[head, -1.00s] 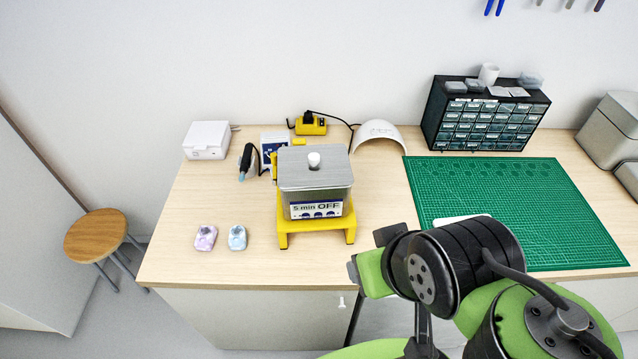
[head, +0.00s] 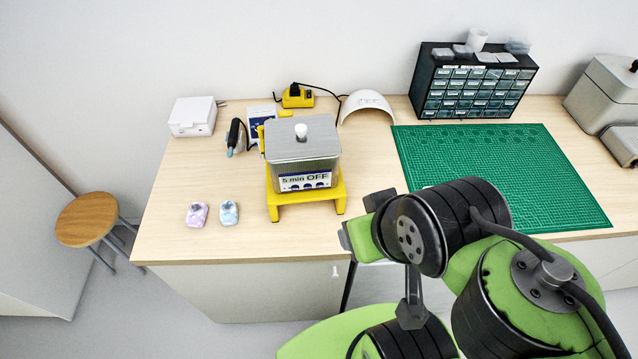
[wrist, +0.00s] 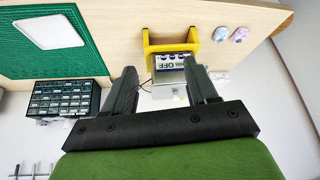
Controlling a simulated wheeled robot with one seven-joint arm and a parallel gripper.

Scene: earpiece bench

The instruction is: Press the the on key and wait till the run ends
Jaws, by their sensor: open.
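A grey metal cleaner box with a lid and white knob (head: 302,145) stands on a yellow stand (head: 305,204) on the bench. Its front panel (head: 305,181) reads "5 min OFF" and has a row of dark blue round keys below the text. I cannot read which key is which. In the wrist view the picture is upside down, and the panel (wrist: 175,62) shows beyond and between my fingers. My gripper (wrist: 159,74) is open and empty, apart from the panel. In the head view I cannot make out the gripper's fingers.
Two small pastel earpiece cases, purple (head: 197,214) and blue (head: 228,212), lie left of the stand. A handheld tool (head: 235,136) and white box (head: 193,116) are behind. A green mat (head: 500,175) lies right. Bare wood lies before the stand.

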